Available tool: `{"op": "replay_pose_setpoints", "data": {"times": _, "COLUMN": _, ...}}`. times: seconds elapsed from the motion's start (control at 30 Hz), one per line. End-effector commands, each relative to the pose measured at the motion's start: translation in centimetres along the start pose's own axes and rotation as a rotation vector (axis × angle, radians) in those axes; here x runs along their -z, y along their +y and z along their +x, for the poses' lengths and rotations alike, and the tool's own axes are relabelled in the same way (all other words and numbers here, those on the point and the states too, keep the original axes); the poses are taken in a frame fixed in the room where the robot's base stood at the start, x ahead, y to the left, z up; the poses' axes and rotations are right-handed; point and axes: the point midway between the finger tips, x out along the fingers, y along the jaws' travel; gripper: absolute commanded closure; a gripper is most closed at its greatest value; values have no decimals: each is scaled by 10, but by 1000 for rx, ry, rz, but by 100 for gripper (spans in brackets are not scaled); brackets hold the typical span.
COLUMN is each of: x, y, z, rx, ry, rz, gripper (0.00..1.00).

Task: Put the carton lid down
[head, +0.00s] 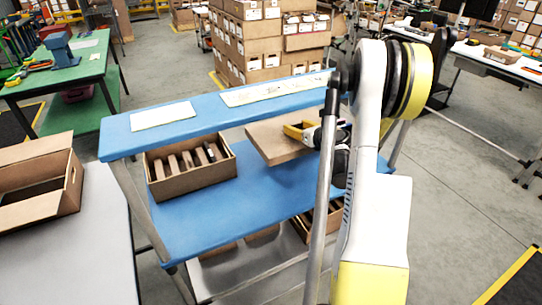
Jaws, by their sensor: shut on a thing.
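A flat brown carton lid (272,143) is over the right part of the blue middle shelf (262,195), tilted in the picture. My gripper (303,131), with a yellow finger showing, is shut on the lid's right side. My arm hides part of the gripper and the area to its right. An open carton (188,172) with upright dividers or items inside sits on the left part of the same shelf. The lid is to the right of this carton and apart from it. I cannot tell whether the lid touches the shelf.
A narrow blue top shelf (215,110) with white sheets runs behind and above the lid. A carton (310,222) is lower right, partly hidden. A grey table (80,245) with an open box (40,190) stands left. The front middle of the blue shelf is clear.

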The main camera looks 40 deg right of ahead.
Motion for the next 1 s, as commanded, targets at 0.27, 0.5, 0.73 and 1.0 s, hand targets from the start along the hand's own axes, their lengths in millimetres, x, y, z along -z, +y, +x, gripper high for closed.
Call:
{"op": "replay_pose_setpoints", "data": {"times": 0.27, "x": 30, "y": 48, "z": 64, "rx": -4, "ry": 0, "rz": -2, "gripper": 79}}
{"op": "replay_pose_setpoints", "data": {"times": 0.5, "x": 37, "y": 65, "z": 87, "rx": -1, "ry": 0, "rz": 0, "gripper": 79}}
{"op": "replay_pose_setpoints", "data": {"times": 0.73, "x": 63, "y": 66, "z": 97, "rx": -1, "ry": 0, "rz": 0, "gripper": 79}}
{"op": "replay_pose_setpoints", "data": {"times": 1.0, "x": 74, "y": 66, "z": 100, "rx": -1, "ry": 0, "rz": 0, "gripper": 79}}
